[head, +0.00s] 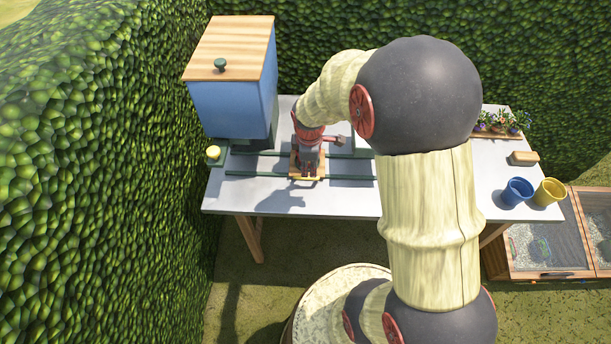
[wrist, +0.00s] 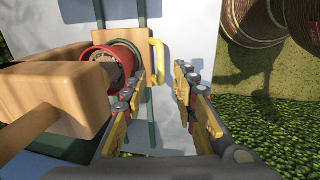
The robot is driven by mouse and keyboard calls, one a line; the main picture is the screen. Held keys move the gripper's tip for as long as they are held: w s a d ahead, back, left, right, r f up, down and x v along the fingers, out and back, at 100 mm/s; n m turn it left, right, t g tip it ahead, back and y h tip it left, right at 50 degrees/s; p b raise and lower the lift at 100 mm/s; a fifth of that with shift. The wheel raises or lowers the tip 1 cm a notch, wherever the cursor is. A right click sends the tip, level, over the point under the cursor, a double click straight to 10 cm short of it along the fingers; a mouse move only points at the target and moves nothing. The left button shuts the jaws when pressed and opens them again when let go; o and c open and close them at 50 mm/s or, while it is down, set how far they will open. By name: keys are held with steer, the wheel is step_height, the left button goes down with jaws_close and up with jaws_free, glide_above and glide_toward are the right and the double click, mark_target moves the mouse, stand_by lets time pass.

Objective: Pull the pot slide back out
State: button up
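The pot slide is a wooden board (wrist: 137,42) with a yellow handle (wrist: 158,62) on its edge nearest me. It sits across green rails (wrist: 140,12) on the grey-white table. A red pot (wrist: 101,54) with dark contents stands on it in the wrist view. In the head view the slide (head: 295,163) is right of the blue hopper (head: 230,108), partly covered by my gripper (head: 309,168). My gripper (wrist: 160,75) is open, its two fingers apart. The handle shows between and beyond the fingertips; I cannot tell whether it lies within their reach.
A thick wooden part (wrist: 40,88) fills the wrist view's left side, close to the left finger. Blue (head: 517,191) and yellow (head: 550,192) cups, a brush-like block (head: 524,158) and a flower tray (head: 500,135) stand at the table's right. A hedge (head: 100,150) borders the left.

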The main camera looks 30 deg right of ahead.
mark_target(309, 177)
steer(key=f, duration=0.2)
steer(key=f+b, duration=0.1)
steer(key=f, duration=0.2)
steer(key=w+f+b, duration=0.1)
steer(key=f, duration=0.1)
steer(key=shift+d+f, duration=0.25)
steer(key=shift+d, duration=0.15)
jaws_close()
stand_by(0.6)
